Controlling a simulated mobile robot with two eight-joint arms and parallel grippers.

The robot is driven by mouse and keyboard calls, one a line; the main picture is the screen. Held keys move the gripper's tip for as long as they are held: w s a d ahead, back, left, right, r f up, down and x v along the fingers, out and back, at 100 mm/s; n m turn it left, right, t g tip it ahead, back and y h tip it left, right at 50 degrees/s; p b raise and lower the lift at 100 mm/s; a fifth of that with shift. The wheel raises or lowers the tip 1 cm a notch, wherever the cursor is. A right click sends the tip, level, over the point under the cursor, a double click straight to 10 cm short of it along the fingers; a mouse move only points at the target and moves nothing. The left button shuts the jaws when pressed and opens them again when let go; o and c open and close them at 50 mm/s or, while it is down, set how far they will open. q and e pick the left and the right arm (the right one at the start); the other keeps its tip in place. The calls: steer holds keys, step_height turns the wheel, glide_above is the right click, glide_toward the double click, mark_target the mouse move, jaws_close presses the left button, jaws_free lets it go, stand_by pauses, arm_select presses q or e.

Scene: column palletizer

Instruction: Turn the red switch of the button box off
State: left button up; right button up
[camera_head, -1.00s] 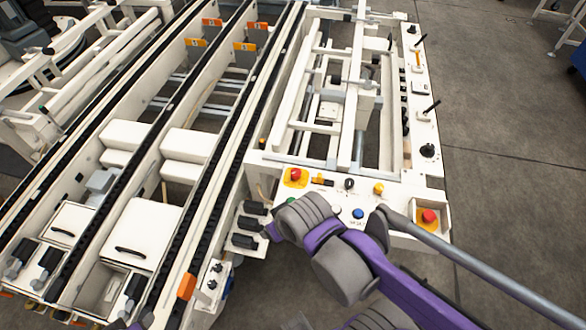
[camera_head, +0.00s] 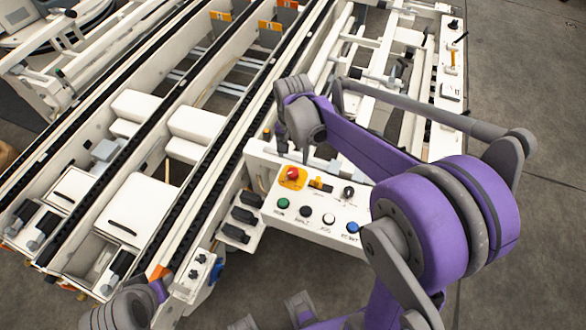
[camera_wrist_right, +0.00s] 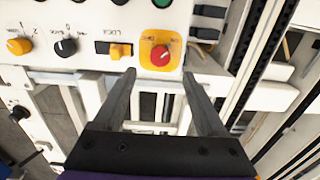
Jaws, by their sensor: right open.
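The button box (camera_head: 265,185) is a white panel at the centre of the head view. Its red switch (camera_head: 293,173) is a round red knob on a yellow plate at the panel's upper left. In the wrist view the red switch (camera_wrist_right: 160,55) lies just beyond my fingertips, roughly centred between them. My right gripper (camera_head: 295,152) is above and behind the switch in the head view, fingers pointing down at the panel. In the wrist view the right gripper (camera_wrist_right: 160,74) is open and empty. Its fingers appear apart from the knob.
A yellow lock switch (camera_head: 320,184) and a black knob (camera_head: 348,193) sit beside the red switch. Green (camera_head: 283,203), black, white and blue (camera_head: 352,227) buttons line the front. Conveyor rails (camera_head: 205,155) run at left. My right arm covers the panel's right part.

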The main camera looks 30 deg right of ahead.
mark_target(293, 171)
step_height(293, 171, down, 8)
steer(key=shift+b, duration=0.35)
jaws_close()
